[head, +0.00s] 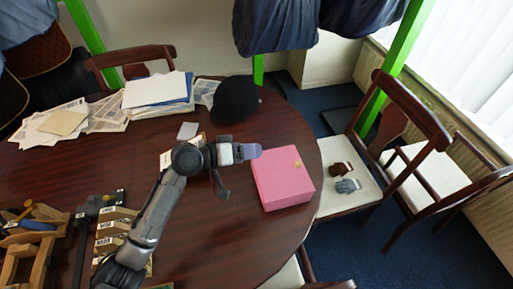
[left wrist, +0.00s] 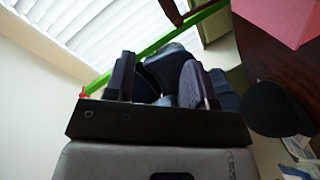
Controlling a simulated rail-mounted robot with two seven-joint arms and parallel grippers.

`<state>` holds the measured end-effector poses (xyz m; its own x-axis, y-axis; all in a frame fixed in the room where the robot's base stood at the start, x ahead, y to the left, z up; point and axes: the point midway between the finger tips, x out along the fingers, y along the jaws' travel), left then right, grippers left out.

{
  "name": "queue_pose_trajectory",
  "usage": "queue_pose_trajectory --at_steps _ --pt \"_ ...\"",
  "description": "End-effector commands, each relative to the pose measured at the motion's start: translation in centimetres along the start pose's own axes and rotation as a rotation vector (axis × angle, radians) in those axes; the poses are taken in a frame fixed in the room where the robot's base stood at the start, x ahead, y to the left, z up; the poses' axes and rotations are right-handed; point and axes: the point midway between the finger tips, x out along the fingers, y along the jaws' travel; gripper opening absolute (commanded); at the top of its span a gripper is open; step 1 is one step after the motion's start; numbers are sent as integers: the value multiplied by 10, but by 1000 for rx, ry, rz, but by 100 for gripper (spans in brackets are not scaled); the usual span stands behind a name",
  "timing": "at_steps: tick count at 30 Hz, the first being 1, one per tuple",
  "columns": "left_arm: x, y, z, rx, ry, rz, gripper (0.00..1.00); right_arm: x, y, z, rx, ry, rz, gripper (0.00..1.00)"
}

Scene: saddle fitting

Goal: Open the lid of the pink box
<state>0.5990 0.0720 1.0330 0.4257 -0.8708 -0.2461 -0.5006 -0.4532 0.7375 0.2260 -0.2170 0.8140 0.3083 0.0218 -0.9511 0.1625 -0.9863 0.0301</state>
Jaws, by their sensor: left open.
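The pink box (head: 284,182) stands on the right part of the dark wooden table, and its lid looks shut. A small gold-coloured piece (head: 297,164) shows near the right edge of its top. My left gripper (head: 250,151) is at the box's upper left corner, pointing right; whether it touches the box I cannot tell. In the left wrist view the fingers of my left gripper (left wrist: 158,82) are apart with nothing between them, and the pink box (left wrist: 284,20) shows at the upper right. My right gripper is in neither view.
A black rounded object (head: 235,100) lies behind my gripper. Papers (head: 157,91) cover the table's far side. Wooden blocks (head: 117,225) and a wooden rack (head: 28,232) stand at the left. A chair (head: 350,178) holding small items is right of the table. Table in front of the box is clear.

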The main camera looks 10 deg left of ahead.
Motion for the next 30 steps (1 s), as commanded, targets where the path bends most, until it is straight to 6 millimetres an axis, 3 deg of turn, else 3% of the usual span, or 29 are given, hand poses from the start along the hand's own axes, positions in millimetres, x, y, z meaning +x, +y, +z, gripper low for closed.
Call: queue_pose_trajectory --at_steps 30 --pt "-69 -4 -4 -1 1 -3 50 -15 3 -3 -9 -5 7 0"
